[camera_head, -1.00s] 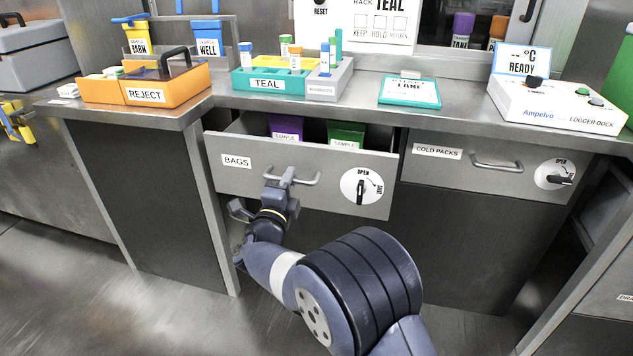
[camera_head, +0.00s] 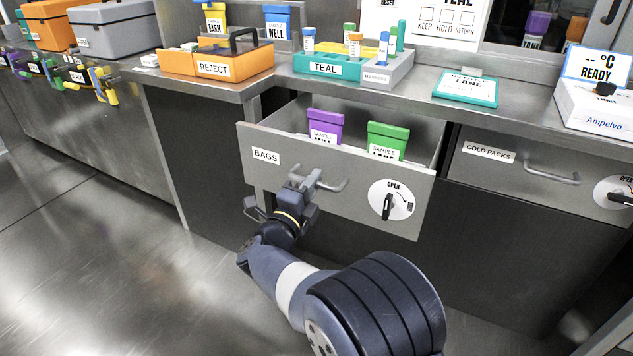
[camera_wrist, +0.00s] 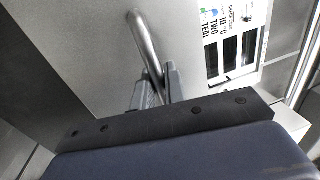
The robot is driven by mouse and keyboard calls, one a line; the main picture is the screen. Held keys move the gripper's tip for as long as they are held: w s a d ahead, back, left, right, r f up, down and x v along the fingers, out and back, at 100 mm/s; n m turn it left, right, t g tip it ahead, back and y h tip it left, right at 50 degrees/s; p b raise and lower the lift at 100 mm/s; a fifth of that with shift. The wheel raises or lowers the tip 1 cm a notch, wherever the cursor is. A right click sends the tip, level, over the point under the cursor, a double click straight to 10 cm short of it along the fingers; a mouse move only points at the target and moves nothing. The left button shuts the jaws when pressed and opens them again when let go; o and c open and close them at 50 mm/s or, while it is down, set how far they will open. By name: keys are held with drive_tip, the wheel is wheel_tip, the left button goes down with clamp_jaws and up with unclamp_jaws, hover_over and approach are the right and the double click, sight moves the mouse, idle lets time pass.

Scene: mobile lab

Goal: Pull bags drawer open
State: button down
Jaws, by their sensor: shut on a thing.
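The bags drawer (camera_head: 340,195) stands partly open under the counter. Its front bears a BAGS label (camera_head: 266,156), a bar handle (camera_head: 336,186) and a round dial (camera_head: 391,200) with a black lever. A purple sample bag (camera_head: 325,127) and a green sample bag (camera_head: 387,141) stand inside it. My gripper (camera_head: 304,181) is shut on the handle near its left end. In the wrist view the jaws (camera_wrist: 154,88) close around the metal handle bar (camera_wrist: 147,45); the exact contact is partly hidden.
The cold packs drawer (camera_head: 500,180) is shut at the right. On the counter are the orange reject box (camera_head: 215,66), the teal rack (camera_head: 325,66), a teal-edged card (camera_head: 466,88) and the logger dock (camera_head: 600,110). The floor at the left (camera_head: 90,260) is clear.

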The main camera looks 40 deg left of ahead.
drive_tip(key=c, duration=1.5)
unclamp_jaws()
drive_tip(key=shift+c, duration=0.2)
drive_tip(key=p+v, duration=0.2)
drive_tip(key=v, duration=0.9)
drive_tip(key=shift+p, duration=0.3)
drive_tip(key=shift+w+a, duration=0.1)
drive_tip(key=shift+w, duration=0.05)
drive_tip(key=b+x, duration=0.2)
drive_tip(key=x, duration=0.8)
drive_tip(key=shift+w+a+r, duration=0.1)
drive_tip(key=shift+w, duration=0.6)
